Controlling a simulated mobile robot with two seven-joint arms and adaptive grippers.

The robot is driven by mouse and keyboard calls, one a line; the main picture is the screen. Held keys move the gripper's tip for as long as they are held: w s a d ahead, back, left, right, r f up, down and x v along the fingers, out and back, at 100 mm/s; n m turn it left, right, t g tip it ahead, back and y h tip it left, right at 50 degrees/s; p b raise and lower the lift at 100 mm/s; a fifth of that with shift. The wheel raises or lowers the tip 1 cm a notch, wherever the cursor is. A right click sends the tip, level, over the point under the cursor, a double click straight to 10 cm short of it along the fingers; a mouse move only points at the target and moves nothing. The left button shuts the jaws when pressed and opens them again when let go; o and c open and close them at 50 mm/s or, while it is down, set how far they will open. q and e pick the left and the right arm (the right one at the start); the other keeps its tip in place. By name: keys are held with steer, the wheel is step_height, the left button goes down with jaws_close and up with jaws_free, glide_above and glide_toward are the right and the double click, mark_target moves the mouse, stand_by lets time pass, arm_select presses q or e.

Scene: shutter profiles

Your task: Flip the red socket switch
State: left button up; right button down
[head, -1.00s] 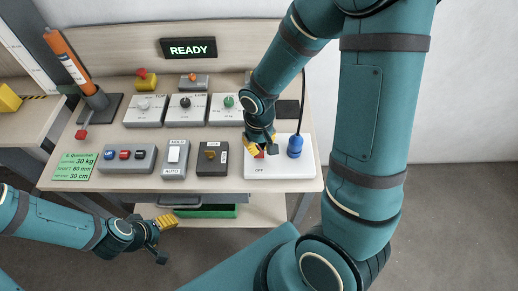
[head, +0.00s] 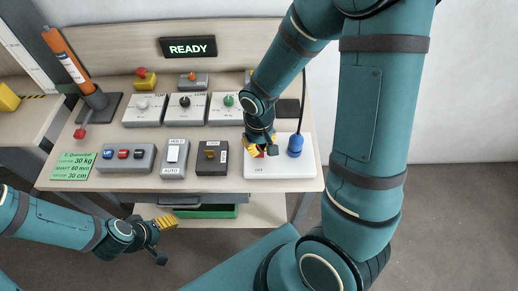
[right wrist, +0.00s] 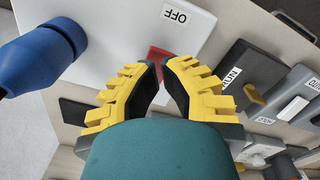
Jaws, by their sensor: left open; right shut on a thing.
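The red socket switch (right wrist: 157,56) sits on the white socket plate (right wrist: 125,35), beside the OFF label; in the head view the plate (head: 300,172) is at the bench's right front. My right gripper (right wrist: 163,68) is shut on the red switch, with its yellow ribbed fingers on either side of it. In the head view my right gripper (head: 261,147) comes down from above and hides most of the switch. My left gripper (head: 168,238) is open and empty in front of the bench's front edge, low at the left.
A blue plug (head: 295,146) with a black cable stands on the plate right of my right gripper. A black RUN switch box (head: 211,160) and a HOLD/AUTO box (head: 174,158) stand to the left. A lit READY display (head: 188,47) is on the back panel.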

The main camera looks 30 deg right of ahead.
steer(key=shift+f+b, duration=1.25)
steer(key=shift+f, duration=0.1)
stand_by(0.6)
steer(key=shift+r, duration=0.1)
steer(key=shift+r+p, duration=2.7)
steer(key=shift+r, duration=0.8)
steer(key=shift+f, duration=0.1)
